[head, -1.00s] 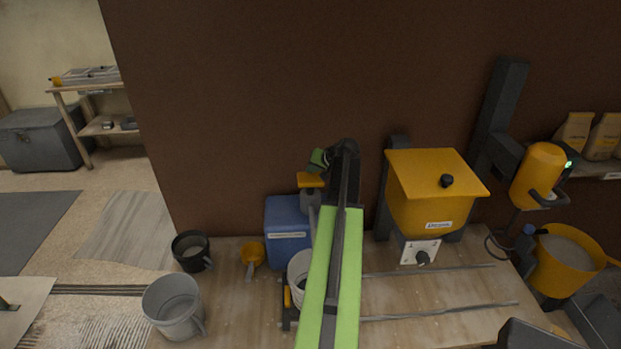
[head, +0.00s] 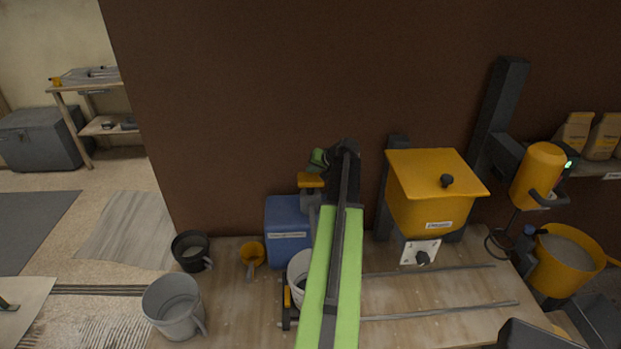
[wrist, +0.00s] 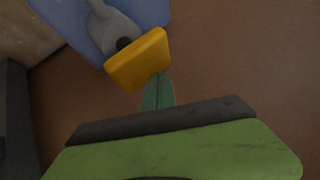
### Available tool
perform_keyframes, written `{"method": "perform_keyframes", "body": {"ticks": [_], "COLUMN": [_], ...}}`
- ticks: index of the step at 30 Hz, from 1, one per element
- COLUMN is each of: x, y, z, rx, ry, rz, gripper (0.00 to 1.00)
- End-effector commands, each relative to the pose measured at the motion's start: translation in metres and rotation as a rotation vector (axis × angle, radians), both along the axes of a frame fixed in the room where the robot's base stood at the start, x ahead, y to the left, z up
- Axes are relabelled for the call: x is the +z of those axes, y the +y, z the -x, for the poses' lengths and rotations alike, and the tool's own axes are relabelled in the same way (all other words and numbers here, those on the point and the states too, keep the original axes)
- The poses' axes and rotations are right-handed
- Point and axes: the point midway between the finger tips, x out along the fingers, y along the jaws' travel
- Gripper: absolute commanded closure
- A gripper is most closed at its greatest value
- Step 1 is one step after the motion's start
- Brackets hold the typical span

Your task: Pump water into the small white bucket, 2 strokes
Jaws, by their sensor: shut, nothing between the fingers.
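The pump has a yellow flat top (head: 311,181) on a grey body and stands at the blue water container (head: 287,230). My gripper (head: 318,158) is shut and empty, just above and behind the yellow top in the head view. In the wrist view the green fingertip (wrist: 158,92) is right beside the edge of the yellow top (wrist: 138,60); I cannot tell whether they touch. The small white bucket (head: 298,268) stands in front of the container, largely hidden by my arm. Its contents and the spout are not clear.
A yellow hopper (head: 432,198) with a dial stands right of my arm. A yellow scoop (head: 253,254), a black pot (head: 189,252) and a grey bucket (head: 172,305) are on the left. A brown wall rises close behind. A yellow mixing bucket (head: 562,265) is far right.

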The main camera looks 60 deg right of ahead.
Motion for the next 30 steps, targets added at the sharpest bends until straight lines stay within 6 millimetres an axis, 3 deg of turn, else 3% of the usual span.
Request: {"method": "perform_keyframes", "body": {"ticks": [30], "x": [-0.013], "y": [0.0], "z": [0.0], "rx": [0.0], "ry": [0.0], "rz": [0.0], "gripper": [1.0]}}
